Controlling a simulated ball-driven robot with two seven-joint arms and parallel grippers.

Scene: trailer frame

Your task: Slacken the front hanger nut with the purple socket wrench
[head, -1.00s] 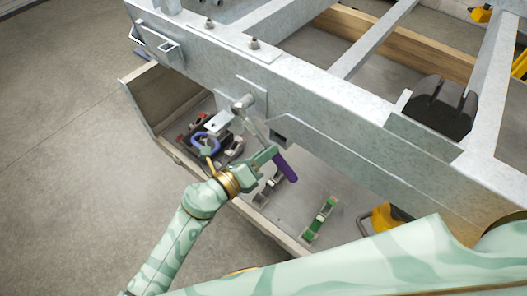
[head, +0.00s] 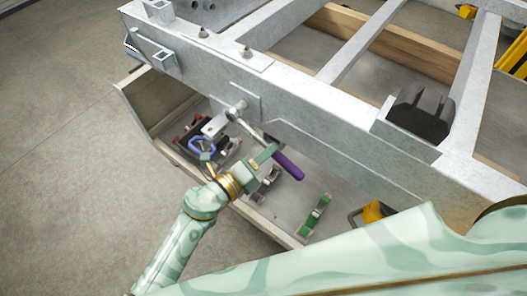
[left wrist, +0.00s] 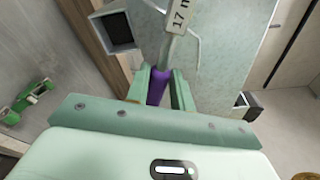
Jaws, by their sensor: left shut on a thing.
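The purple socket wrench (head: 288,165) has a purple handle and a grey metal shaft that slants up-left to the plate on the grey trailer beam (head: 330,122). Its head end is at the front hanger nut (head: 238,108); I cannot tell whether the socket sits fully over it. My left gripper (head: 268,153) is shut on the wrench at the upper part of its handle. In the left wrist view the purple handle (left wrist: 157,88) lies between both fingers, and a "17 m…" label (left wrist: 181,14) shows on the shaft. My right gripper is out of view.
Below the beam is a pale tray (head: 258,214) with a blue-purple ring (head: 203,146), a green-ended bracket (head: 315,214) and other small parts. A yellow tool (head: 372,212) lies to the right. A dark block (head: 420,112) sits on the frame. The floor at left is clear.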

